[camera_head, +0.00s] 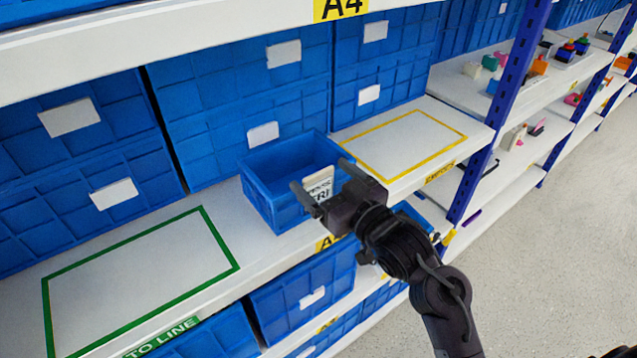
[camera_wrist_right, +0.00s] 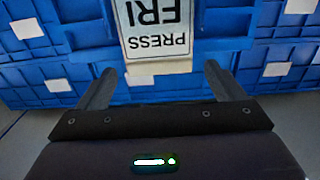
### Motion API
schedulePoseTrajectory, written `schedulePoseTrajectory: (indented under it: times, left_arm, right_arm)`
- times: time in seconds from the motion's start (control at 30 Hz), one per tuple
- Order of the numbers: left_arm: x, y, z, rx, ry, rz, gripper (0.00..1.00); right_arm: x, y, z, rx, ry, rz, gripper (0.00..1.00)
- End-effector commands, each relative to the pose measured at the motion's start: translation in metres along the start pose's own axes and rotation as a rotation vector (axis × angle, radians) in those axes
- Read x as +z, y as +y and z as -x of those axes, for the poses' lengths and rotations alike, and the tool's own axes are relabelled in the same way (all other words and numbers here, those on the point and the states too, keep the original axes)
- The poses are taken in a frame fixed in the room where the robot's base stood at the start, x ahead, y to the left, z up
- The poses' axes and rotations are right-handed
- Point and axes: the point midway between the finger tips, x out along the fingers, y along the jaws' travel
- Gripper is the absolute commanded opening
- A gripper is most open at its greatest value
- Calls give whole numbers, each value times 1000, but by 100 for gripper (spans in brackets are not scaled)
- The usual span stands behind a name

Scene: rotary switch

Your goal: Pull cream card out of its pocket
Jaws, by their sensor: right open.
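The cream card (camera_head: 319,184) with dark lettering shows at the front of an open blue bin (camera_head: 262,196) on the middle shelf. In the right wrist view the card (camera_wrist_right: 157,30) reads "PRESS FRI" upside down, and its near edge lies between my fingers in the picture. I cannot make out the pocket clearly. My right gripper (camera_head: 320,175) is open in front of the card, with one finger to each side of it. It also shows in the right wrist view (camera_wrist_right: 160,68), with nothing gripped. My left gripper is not in view.
A green-outlined area (camera_head: 140,285) lies empty on the shelf at left, and a yellow-outlined area (camera_head: 405,143) lies empty at right. Large blue crates (camera_head: 240,100) stand behind the bin. A blue rack post (camera_head: 497,110) rises at right. More bins sit below.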

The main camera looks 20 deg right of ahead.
Motion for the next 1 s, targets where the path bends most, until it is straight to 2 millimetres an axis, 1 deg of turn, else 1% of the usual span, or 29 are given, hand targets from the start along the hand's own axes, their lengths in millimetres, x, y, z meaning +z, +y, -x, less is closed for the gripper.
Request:
schedulePoseTrajectory:
  times: [0.03, 0.3, 0.37, 0.4, 0.63, 0.77, 0.87, 0.97, 1.0]
  left_arm:
    - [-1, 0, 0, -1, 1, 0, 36]
    - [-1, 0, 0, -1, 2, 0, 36]
    - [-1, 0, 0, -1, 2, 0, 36]
    - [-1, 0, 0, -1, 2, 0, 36]
    - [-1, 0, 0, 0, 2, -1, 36]
    - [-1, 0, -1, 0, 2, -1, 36]
    - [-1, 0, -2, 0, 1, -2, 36]
    - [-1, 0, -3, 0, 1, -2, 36]
    - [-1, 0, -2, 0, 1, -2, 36]
  right_arm:
    - [0, 0, 0, 0, 0, 0, 86]
    - [0, 0, 0, 0, 0, 0, 51]
    - [0, 0, 0, 0, 0, 0, 43]
    - [0, 0, 0, 0, 0, 0, 41]
    - [-1, 0, 0, 0, 0, 0, 41]
    - [-7, 0, 0, -1, 2, 1, 41]
    - [-17, 0, 0, -1, 3, 3, 41]
    - [-32, 0, 0, 0, 5, 4, 41]
    - [-40, 0, 0, -1, 6, 5, 41]
